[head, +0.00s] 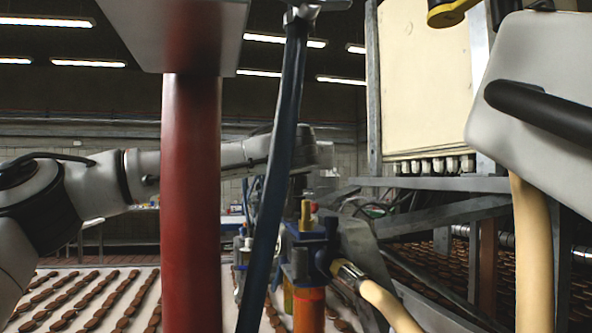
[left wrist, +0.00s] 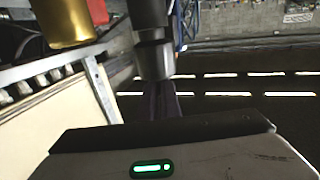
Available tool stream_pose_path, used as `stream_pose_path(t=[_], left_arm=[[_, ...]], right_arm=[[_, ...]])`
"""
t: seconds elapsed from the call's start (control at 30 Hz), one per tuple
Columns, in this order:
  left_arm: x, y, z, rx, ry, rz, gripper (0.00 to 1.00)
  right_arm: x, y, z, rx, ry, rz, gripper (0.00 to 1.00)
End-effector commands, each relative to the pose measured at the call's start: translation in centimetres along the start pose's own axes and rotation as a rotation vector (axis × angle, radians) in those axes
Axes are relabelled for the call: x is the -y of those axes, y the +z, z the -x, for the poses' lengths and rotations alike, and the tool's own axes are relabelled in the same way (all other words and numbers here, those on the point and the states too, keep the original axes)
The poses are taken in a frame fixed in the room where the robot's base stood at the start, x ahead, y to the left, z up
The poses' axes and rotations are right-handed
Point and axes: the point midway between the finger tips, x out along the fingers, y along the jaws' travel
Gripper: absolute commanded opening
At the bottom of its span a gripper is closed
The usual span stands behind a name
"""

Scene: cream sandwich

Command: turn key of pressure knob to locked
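The pressure knob and its key cannot be told apart for certain. Small yellow and red fittings (head: 305,215) stand on the blue and grey valve cluster in the middle of the head view; one of them may be the knob. My left arm comes in from the left, passes behind a red column and ends above this cluster. My left gripper's fingers are hidden or too dark to make out there. In the left wrist view, a grey cylinder (left wrist: 153,60) and a gold cylinder (left wrist: 66,22) hang above the gripper body with its green light.
The red column (head: 191,200) and a dark blue hose (head: 272,170) stand in front of the cluster. A cream cabinet (head: 425,80) is on the right, near a cream pipe (head: 533,260). Rows of brown biscuits lie on a white belt (head: 70,275) at lower left.

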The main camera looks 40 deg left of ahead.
Motion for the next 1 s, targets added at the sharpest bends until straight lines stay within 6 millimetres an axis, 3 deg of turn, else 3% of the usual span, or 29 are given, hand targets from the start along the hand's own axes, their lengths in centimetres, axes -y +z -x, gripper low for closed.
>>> stream_pose_path(t=[0.17,0.5,1.0], left_arm=[[0.3,-0.1,0.0,-0.002,0.161,0.005,0.00],[0.2,-0.4,0.0,0.000,0.467,0.004,0.00],[0.1,-0.2,0.0,-0.002,0.643,0.001,0.00]], right_arm=[[-0.1,0.5,-0.5,0.001,0.000,0.000,0.31],[0.1,-1.2,1.2,0.001,0.000,0.000,0.31],[0.2,-1.7,1.8,0.001,0.000,0.000,0.31]])
